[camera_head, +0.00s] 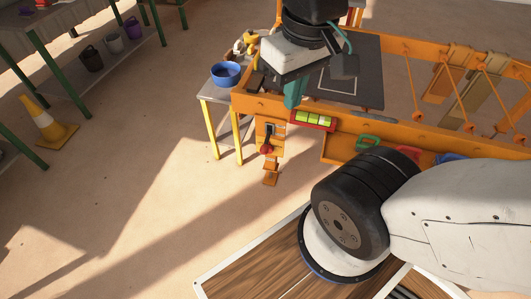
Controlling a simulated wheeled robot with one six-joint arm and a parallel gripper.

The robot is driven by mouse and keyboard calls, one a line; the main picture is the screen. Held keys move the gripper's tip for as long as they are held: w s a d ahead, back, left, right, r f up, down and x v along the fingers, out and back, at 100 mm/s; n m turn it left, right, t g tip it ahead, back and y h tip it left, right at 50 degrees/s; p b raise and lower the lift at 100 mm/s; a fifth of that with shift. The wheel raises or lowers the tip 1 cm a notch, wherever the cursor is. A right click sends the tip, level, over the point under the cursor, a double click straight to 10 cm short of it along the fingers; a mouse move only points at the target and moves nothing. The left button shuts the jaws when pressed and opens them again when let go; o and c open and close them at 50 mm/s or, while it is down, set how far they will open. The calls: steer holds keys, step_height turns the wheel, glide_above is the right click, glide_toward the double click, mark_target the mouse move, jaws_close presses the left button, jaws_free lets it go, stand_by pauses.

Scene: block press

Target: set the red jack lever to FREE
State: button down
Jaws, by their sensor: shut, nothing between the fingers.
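The red jack lever (266,150) shows as a small red knob on an orange bracket with a dark slotted plate (271,131), at the front left of the orange press frame. The knob sits at the lower part of the plate. Any FREE marking is too small to read. My gripper (294,102) points down over the front rail of the frame, above and to the right of the lever and apart from it in the picture. Its teal fingers are shut and empty.
A red-framed panel with yellow-green windows (313,119) is on the rail just right of my gripper. An orange pedal (270,177) hangs below the lever. A small table with a blue bowl (226,73) stands left of the frame. The floor to the left is open, with a cone (48,123).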

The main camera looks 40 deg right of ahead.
steer(key=w+d+f+n+g+h, duration=0.2)
steer(key=w+d+h, duration=0.15)
steer(key=w, duration=0.25)
steer(key=w+d+f+n+g+h, duration=0.1)
steer(key=w+d+f+g+h, duration=0.2)
steer(key=w, duration=0.4)
steer(key=w+d+f+n+h, duration=0.2)
steer(key=w+d, duration=0.2)
steer(key=w, duration=0.2)
steer(key=w+d+f+n+t+h, duration=0.1)
steer(key=w+d+f+n+h, duration=0.15)
steer(key=w+f, duration=0.55)
steer(key=w+d+f+n+h, duration=0.1)
steer(key=w+f+n+h, duration=0.25)
steer(key=w+f, duration=0.45)
step_height(320, 180, down, 25)
steer(key=a+n+t+h, duration=0.1)
steer(key=n+t+h, duration=0.1)
steer(key=n+t, duration=0.5)
steer(key=s+a+f+n+t+y, duration=0.1)
steer(key=s+f+n+t, duration=0.1)
steer(key=f, duration=0.8)
steer(key=s+a+f+n+t+y, duration=0.1)
steer(key=s+f+n, duration=0.4)
steer(key=f, duration=0.6)
steer(key=shift+s+a+f+n+t+y, duration=0.2)
steer(key=shift+n+t+y, duration=0.25)
steer(key=shift+n+t, duration=0.5)
